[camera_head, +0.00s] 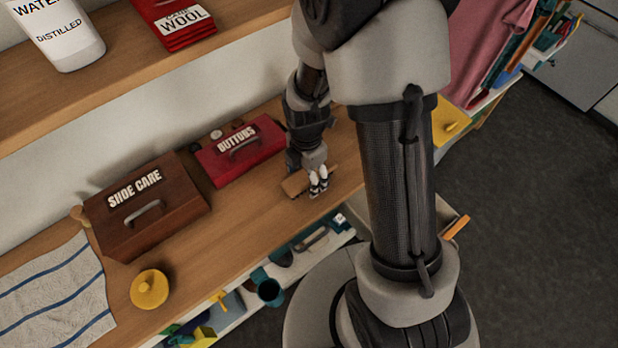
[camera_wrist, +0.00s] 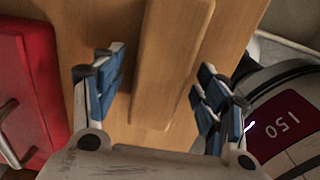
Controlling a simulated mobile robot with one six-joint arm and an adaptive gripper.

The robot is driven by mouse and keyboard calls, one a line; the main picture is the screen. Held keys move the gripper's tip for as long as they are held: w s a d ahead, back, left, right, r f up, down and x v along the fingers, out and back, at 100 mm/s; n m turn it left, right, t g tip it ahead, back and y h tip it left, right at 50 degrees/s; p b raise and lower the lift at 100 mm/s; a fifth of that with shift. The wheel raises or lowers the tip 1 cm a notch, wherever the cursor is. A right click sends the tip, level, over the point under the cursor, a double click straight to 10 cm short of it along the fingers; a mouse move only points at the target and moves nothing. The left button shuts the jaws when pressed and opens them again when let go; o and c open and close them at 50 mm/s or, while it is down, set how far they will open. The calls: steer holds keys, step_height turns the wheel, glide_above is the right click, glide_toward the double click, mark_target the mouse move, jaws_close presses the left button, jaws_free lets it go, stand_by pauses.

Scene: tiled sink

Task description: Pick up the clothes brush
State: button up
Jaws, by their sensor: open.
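The clothes brush (camera_head: 296,184) is a light brown wooden bar lying on the wooden shelf, right of the red buttons box. In the wrist view the brush (camera_wrist: 172,50) runs from the top edge down between my fingers. My gripper (camera_head: 318,184) is at the brush in the head view and covers part of it. In the wrist view my gripper (camera_wrist: 160,95) is open, with one blue-padded finger on each side of the brush. A gap shows between each finger and the wood. The brush's near end is close to the palm, and its bristles are not visible.
The red buttons box (camera_head: 240,150) stands left of my gripper and shows close by in the wrist view (camera_wrist: 25,90). The brown shoe care box (camera_head: 146,208), a yellow round lidded pot (camera_head: 149,289) and a striped cloth (camera_head: 55,296) are farther left. An upper shelf (camera_head: 130,75) overhangs behind.

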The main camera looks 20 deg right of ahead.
steer(key=shift+f, duration=0.35)
steer(key=shift+r, duration=0.1)
steer(key=c, duration=1.2)
